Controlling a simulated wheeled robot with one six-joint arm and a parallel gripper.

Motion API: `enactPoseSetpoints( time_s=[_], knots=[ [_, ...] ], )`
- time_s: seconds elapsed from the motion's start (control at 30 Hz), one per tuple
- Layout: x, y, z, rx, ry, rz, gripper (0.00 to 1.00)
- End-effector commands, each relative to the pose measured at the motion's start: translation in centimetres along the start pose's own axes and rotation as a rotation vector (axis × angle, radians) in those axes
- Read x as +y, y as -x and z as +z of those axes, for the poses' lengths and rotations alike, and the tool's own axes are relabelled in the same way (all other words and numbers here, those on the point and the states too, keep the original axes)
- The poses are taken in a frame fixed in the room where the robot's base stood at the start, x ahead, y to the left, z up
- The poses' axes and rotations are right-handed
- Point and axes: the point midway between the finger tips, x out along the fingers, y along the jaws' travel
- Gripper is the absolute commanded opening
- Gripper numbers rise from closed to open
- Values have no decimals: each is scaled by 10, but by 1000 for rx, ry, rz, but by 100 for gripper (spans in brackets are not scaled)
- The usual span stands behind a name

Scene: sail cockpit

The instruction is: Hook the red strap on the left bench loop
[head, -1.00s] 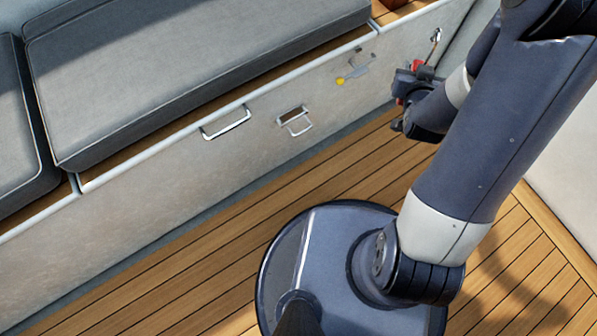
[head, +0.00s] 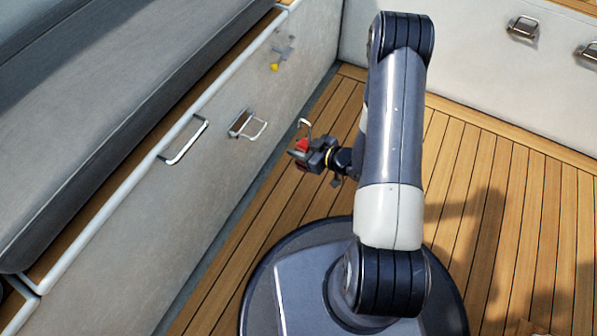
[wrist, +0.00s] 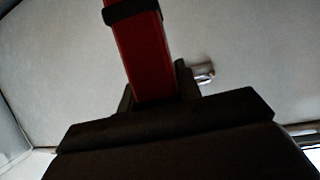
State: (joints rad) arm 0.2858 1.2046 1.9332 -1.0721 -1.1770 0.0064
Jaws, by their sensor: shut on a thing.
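My gripper (head: 306,157) is shut on the red strap (head: 301,145), out over the floor to the right of the bench front. A bent metal hook (head: 305,124) stands up above the strap. In the wrist view the red strap (wrist: 143,55) rises from between the dark fingers, with a black band (wrist: 131,12) around it. The left bench loop (head: 185,142) is a bare metal bar loop on the pale bench front. The strap and hook are apart from it, to its right in the picture. A small shiny metal part (wrist: 204,74) shows behind the fingers; I cannot tell which fitting it is.
A second metal loop on a plate (head: 248,124) sits between the left loop and my gripper. A yellow-tipped fitting (head: 276,65) is farther along. Grey cushions (head: 110,110) top the bench. Latches (head: 523,28) are on the far wall. The wooden floor (head: 500,180) is clear.

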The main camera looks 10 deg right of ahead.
Motion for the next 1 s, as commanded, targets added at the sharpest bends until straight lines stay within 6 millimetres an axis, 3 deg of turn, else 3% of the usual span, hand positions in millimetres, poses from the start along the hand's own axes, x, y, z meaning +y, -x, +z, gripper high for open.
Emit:
enactPoseSetpoints(
  time_s=[0.03,0.23,0.47,1.0],
  knots=[
    [-6,-5,22,0,12,-34,1],
    [-20,-8,45,2,48,-109,1],
    [-23,-16,41,1,53,-117,1],
    [-29,-56,24,2,53,-115,1]
  ],
)
